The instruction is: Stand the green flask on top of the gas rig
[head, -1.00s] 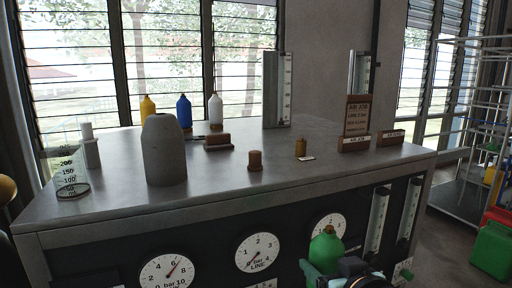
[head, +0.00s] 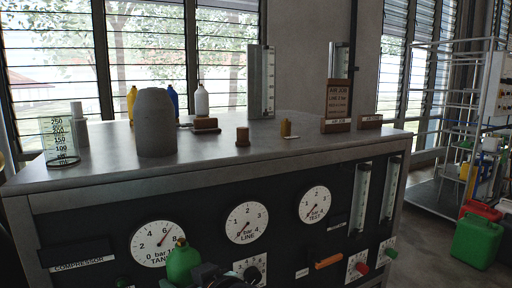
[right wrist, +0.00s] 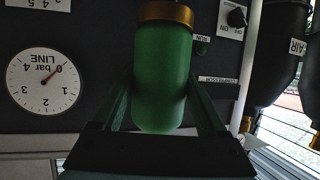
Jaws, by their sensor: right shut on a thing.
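The green flask (head: 183,264) has a brass-coloured cap. It appears upright in the head view, low in front of the rig's gauge panel. My right gripper (head: 207,278) is shut on it. In the right wrist view the flask (right wrist: 163,85) sits between the two fingers of the gripper (right wrist: 163,110), its cap at the picture's top. The gas rig (head: 290,160) is a grey-topped bench with a dark front of dials. The flask is below the level of its top. My left gripper is not in view.
On the rig top stand a grey rounded cylinder (head: 155,122), a glass measure (head: 59,142), a brown stopper (head: 242,137), a small amber bottle (head: 285,129) and a wooden sign (head: 337,105). Bare top (head: 215,152) lies along the front. A green can (head: 476,242) stands on the floor right.

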